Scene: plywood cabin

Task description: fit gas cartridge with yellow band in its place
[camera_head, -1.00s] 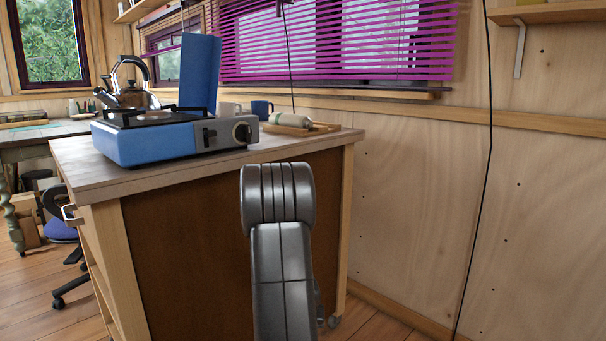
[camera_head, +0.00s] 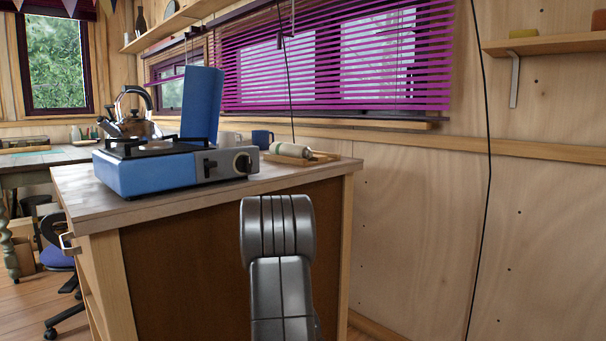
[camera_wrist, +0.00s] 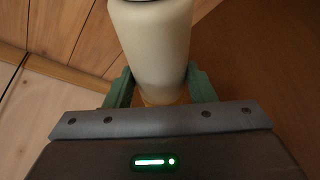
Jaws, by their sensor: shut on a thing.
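In the wrist view my gripper (camera_wrist: 160,76) is shut on a cream cylinder, the gas cartridge (camera_wrist: 152,40). A green finger presses on each side of it. A thin yellowish-orange strip shows at its near end, partly hidden by the gripper body; its far end is cut off by the picture's top edge. In the head view the blue camping stove (camera_head: 170,171) stands on the worktop, with a black pan support and a knob on its grey front panel. Its blue lid panel (camera_head: 200,105) stands upright. The gripper and held cartridge are out of the head view.
The wooden worktop (camera_head: 100,205) has a brown side panel facing me. A kettle (camera_head: 128,125) stands behind the stove. A blue mug (camera_head: 262,139) and a pale cylinder (camera_head: 289,149) on a wooden board are to the right. A black cable (camera_head: 487,200) hangs along the plywood wall.

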